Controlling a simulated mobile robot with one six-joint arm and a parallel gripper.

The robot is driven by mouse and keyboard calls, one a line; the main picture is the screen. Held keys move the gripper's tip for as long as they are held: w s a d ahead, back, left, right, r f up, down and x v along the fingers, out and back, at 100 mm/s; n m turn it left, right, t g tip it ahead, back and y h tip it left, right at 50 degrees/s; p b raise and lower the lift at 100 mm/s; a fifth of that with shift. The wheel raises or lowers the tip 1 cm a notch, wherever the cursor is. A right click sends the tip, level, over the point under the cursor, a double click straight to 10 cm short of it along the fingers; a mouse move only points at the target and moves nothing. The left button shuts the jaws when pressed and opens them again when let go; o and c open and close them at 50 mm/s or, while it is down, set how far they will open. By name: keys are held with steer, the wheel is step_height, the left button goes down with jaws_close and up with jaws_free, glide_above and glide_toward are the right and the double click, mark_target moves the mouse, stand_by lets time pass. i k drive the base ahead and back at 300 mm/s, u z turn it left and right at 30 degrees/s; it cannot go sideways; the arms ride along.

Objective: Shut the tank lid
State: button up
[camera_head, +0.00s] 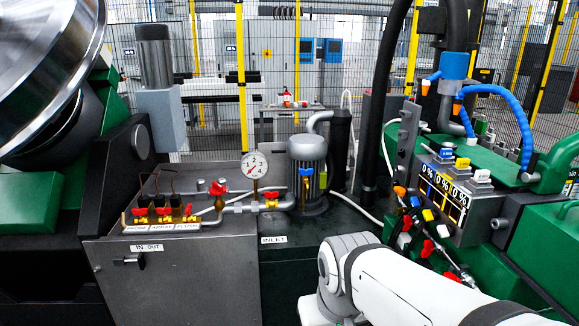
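A grey metal tank-like cabinet (185,285) with an "IN OUT" label and a small dark handle (134,260) stands at the lower left. Beside it, a dark box (285,275) bears an "INLET" label (273,239). A grey motor or pump (307,172) stands upright on the dark top. I cannot make out a separate tank lid or whether one stands open. My white arm crosses the lower right, in front of part of the dark box. My gripper is not in view.
A pressure gauge (255,165) and red-handled valves (163,212) rise above the cabinet. A display panel (443,190), coloured valves and blue hoses (505,97) crowd the right. A large shiny wheel (45,60) fills the upper left. A mesh fence closes the back.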

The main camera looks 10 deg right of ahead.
mark_target(285, 168)
steer(key=u, duration=0.3)
steer(key=i, duration=1.75)
steer(key=z, duration=0.5)
